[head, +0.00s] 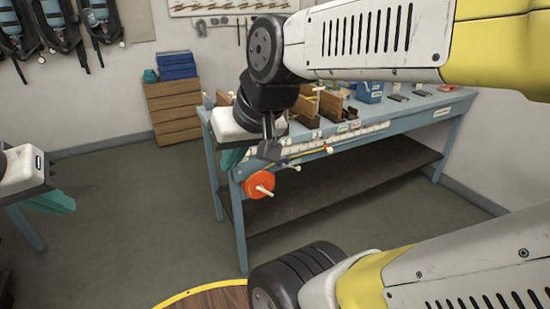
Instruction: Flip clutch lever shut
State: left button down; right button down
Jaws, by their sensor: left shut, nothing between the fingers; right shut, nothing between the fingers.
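An orange disc (259,185) with a pale peg handle (264,191) is mounted at the front left end of the blue workbench (400,112). A small pale stub (291,167) sticks out from the bench's front edge to its right. I cannot tell which part is the clutch lever, or whether it is open or shut. My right gripper (230,159) is shut and empty at the bench's left front corner, above and left of the disc. Its wrist hides part of the bench top. My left gripper (50,203) is shut and empty at the left edge, far from the bench.
Wooden holders (306,103) and blue bins (369,92) stand on the bench. A dark lower shelf (340,172) lies beneath. A wooden drawer unit (174,112) with blue boxes (177,66) stands by the wall. Harnesses hang at upper left. The floor between is clear.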

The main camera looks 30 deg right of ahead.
aim_at(298, 167)
jog(key=l+u, duration=0.15)
jog(key=l, duration=0.45)
jog(key=l+u, duration=0.1)
jog(key=l, duration=0.55)
jog(key=l+u, duration=0.15)
jog(key=l, duration=0.45)
jog(key=k+l+u, duration=0.1)
jog(key=l, duration=0.5)
jog(key=k+l+u, duration=0.15)
jog(key=l, duration=0.45)
jog(key=k+l+u, duration=0.1)
jog(key=l, duration=0.5)
jog(key=k+l+u, duration=0.15)
jog(key=l, duration=0.45)
jog(key=k+l+u, duration=0.1)
jog(key=l, duration=0.45)
jog(key=k+l+z, duration=0.1)
jog(key=l+z, duration=0.2)
jog(key=l, duration=0.2)
